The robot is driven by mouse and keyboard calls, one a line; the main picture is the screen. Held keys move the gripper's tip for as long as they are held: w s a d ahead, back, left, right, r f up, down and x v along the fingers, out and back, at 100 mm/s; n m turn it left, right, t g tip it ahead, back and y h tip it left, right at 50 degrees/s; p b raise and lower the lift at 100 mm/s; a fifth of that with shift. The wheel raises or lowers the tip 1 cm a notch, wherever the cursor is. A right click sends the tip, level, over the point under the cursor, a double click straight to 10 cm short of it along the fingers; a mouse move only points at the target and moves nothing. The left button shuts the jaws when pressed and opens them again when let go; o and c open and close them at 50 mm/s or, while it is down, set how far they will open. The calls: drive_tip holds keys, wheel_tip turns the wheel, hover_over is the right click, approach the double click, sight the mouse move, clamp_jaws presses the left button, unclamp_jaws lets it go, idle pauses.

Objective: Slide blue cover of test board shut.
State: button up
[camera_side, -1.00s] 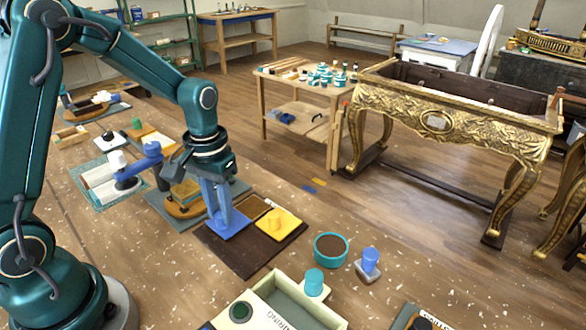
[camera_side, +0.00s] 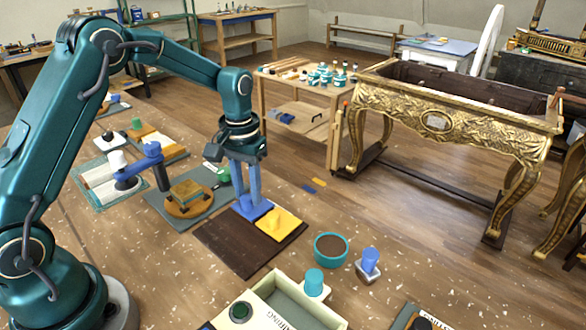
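The test board (camera_side: 238,242) is a dark brown board on the bench, below the middle of the side view. Its blue cover (camera_side: 261,208) is a small flat plate at the board's far edge, close beside the yellow cover (camera_side: 290,222). My gripper (camera_side: 248,203) points straight down onto the blue cover, with its blue fingers around where the cover's knob would be. The fingers hide the knob. The recess beside the yellow cover no longer shows. I cannot tell whether a thin gap remains at the blue cover's edge.
A round wooden piece on a grey mat (camera_side: 160,212) lies left of the board. A teal bowl (camera_side: 331,249), a blue-knobbed block (camera_side: 369,264) and a cream tray (camera_side: 340,323) stand to the right and front. The board's near half is bare.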

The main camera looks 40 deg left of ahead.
sight(248, 196)
drive_tip(key=shift+o, duration=1.3)
drive_tip(key=shift+r, duration=2.55)
drive_tip(key=s+d+r+m+t, duration=0.1)
drive_tip(key=s+d+r+t, duration=0.3)
drive_tip(key=s+r, duration=0.5)
drive_tip(key=s+d+f+m+t, duration=0.1)
drive_tip(key=s+m, duration=0.1)
drive_tip(key=s, duration=0.7)
drive_tip(key=shift+d+f+t, duration=0.25)
drive_tip(key=shift+f+t, duration=0.05)
drive_tip(key=shift+f, duration=0.1)
